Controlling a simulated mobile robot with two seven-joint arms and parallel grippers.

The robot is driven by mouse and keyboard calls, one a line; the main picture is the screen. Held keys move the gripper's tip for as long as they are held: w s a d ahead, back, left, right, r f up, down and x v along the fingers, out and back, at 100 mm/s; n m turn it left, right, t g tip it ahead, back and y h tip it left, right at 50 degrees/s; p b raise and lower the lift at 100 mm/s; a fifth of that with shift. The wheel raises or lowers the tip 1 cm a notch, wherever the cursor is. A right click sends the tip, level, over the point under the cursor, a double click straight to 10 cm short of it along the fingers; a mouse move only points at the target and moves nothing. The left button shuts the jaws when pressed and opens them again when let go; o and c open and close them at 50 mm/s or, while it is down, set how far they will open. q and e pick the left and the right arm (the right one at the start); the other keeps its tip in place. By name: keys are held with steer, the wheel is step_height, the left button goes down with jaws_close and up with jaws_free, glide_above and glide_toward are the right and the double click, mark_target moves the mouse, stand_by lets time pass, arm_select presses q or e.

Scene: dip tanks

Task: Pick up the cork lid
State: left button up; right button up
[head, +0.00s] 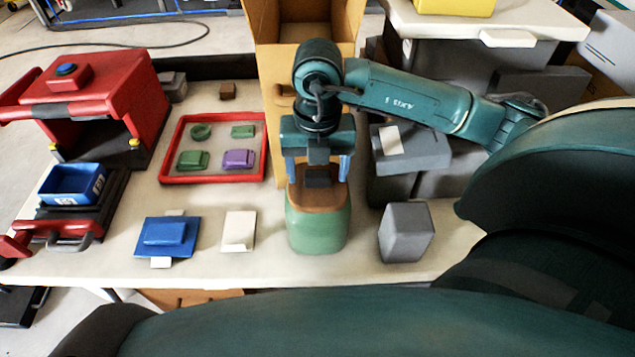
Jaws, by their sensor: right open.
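The brown cork lid (328,202) sits on top of the green canister (317,232) at the front middle of the table. A dark block, perhaps the lid's knob, shows above the cork. My right gripper (318,172) points down over the lid. Its blue-tipped fingers are open, one to each side of the dark block, and I cannot tell whether they touch anything. The far part of the lid is partly hidden by the gripper. My left gripper is not in view.
A grey block (406,232) stands close right of the canister. A white card (238,231) and a blue piece (166,236) lie to the left. A red tray (213,179) holds several parts. A tall cardboard box (268,60) and grey boxes (425,150) stand behind.

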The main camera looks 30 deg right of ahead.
steer(key=c, duration=1.1)
steer(key=shift+r, duration=0.1)
